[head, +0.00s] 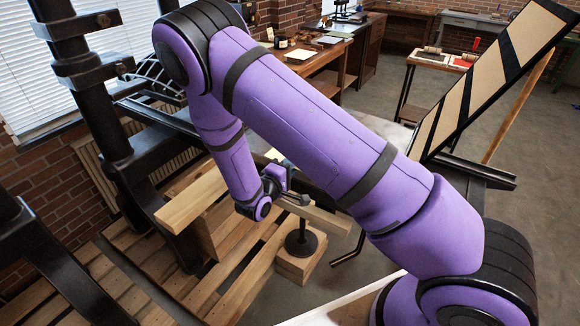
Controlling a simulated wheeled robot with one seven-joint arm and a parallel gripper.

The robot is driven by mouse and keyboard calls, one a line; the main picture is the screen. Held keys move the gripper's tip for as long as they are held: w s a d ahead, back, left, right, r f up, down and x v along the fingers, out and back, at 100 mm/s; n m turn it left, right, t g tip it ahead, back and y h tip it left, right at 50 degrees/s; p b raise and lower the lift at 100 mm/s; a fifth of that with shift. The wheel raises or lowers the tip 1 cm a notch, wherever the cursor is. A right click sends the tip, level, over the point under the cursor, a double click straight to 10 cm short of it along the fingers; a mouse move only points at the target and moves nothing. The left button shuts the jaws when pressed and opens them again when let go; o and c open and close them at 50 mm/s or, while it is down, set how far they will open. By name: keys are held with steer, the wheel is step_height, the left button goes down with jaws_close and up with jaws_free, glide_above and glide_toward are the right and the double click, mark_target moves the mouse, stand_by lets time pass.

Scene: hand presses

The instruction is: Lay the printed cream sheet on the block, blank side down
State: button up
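My purple arm crosses the middle of the head view. My gripper (293,197) is small and dark, low beside a pale wooden beam of the press; its fingertips are not clear, so I cannot tell whether it is open or shut. I cannot make out the block; my arm covers much of the press bed.
A black-framed panel with tan sections (490,80) tilts up at the right. Black iron posts (105,130) and wooden slats (235,285) fill the left. A small table (440,62) with rollers and a wooden desk (325,65) stand behind. Grey floor is open at right.

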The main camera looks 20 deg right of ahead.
jaws_close()
steer(key=shift+r, duration=1.5)
steer(key=s+a+r, duration=0.3)
steer(key=s+a, duration=0.1)
steer(key=a, duration=0.1)
steer(key=shift+a, duration=0.3)
